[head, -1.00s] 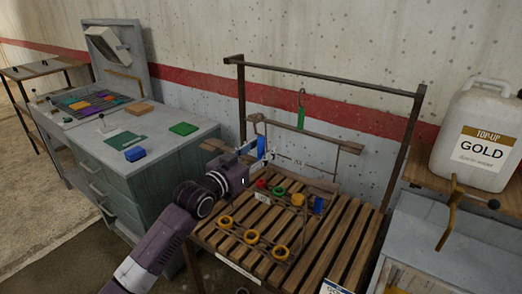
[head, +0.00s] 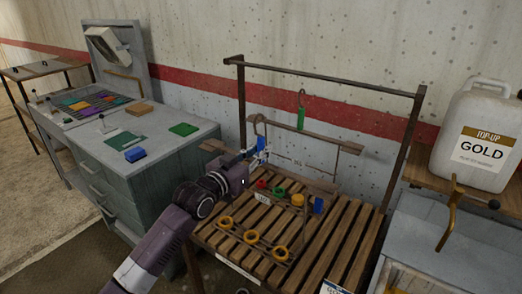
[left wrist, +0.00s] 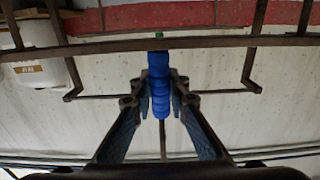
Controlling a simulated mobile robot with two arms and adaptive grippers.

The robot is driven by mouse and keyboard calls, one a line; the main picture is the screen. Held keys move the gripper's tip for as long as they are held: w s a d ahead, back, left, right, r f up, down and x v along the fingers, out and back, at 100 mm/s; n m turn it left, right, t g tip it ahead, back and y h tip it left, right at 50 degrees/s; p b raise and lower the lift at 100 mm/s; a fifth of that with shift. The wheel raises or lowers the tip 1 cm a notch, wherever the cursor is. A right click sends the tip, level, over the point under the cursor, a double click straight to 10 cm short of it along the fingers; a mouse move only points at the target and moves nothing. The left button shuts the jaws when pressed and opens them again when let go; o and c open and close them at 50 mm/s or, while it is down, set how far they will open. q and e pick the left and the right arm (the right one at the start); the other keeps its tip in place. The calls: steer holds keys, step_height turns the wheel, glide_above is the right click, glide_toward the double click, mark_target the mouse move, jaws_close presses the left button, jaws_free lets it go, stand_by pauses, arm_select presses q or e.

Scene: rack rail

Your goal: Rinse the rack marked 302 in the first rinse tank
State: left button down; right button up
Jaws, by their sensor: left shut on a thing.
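My left gripper (head: 259,152) is at the left end of a hanging frame with a wooden crossbar (head: 318,136). It is shut on a blue ribbed grip (head: 262,143). The left wrist view shows this blue grip (left wrist: 160,92) upright between both fingers (left wrist: 161,108). I cannot make out a rack number 302. No rinse tank can be told by its label. My right gripper is out of view.
A dark rail (head: 325,76) spans above the slatted stand (head: 330,235), with a green hook grip (head: 301,118) hanging from it. Several coloured rings lie on the slats. A GOLD jug (head: 478,135) stands right; a grey cabinet (head: 150,165) stands left.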

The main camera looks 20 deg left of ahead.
mark_target(258, 141)
arm_select(q)
steer(key=shift+r, duration=0.2)
steer(key=shift+r+p, duration=1.6)
steer(key=shift+p, duration=0.05)
steer(key=shift+a, duration=0.1)
steer(key=shift+p+v, duration=1.25)
steer(key=shift+v, duration=1.5)
steer(key=p+v, duration=0.1)
steer(key=v, duration=0.2)
steer(key=shift+s, duration=0.2)
